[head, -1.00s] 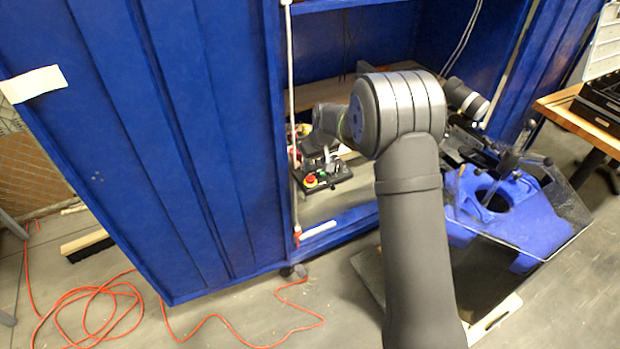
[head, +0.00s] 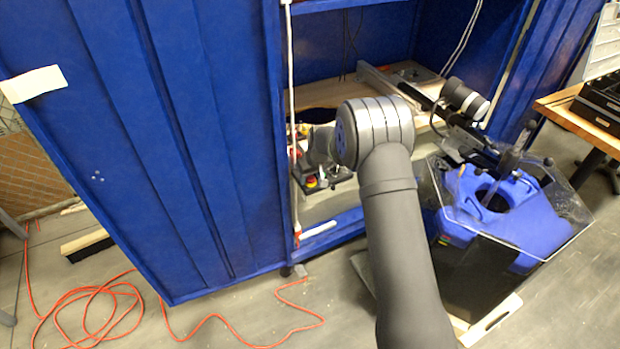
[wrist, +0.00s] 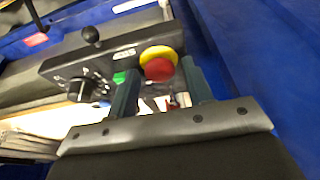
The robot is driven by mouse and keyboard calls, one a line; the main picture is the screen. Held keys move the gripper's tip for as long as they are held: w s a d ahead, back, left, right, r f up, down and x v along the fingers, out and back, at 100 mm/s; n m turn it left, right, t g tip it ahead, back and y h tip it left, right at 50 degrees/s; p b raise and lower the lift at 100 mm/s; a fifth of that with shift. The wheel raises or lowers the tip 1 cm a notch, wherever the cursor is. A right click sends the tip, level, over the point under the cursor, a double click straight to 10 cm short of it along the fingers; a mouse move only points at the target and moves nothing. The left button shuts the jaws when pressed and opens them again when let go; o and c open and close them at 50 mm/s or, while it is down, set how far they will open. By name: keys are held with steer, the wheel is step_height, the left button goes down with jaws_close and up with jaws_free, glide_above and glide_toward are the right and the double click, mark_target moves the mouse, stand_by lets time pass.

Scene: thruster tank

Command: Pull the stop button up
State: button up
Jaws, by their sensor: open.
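The stop button (wrist: 160,69) is a red knob with a yellow ring behind it, on a dark control box (wrist: 100,72) in the wrist view. In the head view the stop button (head: 311,182) is a small red and yellow spot, low inside the blue cabinet. My gripper (wrist: 160,72) is open, with one finger to the left of the button and one to the right. The fingertips are close to the button, but I cannot tell whether they touch it. In the head view my arm hides the fingers and part of the box.
The control box also has a black dial (wrist: 82,88), a green part (wrist: 119,77) and a black ball-topped lever (wrist: 91,35). The blue cabinet wall (wrist: 270,60) is close on the right. A white vertical rod (head: 290,120) runs along the cabinet opening.

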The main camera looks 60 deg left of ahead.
steer(key=c, duration=0.7)
steer(key=shift+c, duration=0.2)
steer(key=shift+r, duration=0.45)
steer(key=o, duration=0.8)
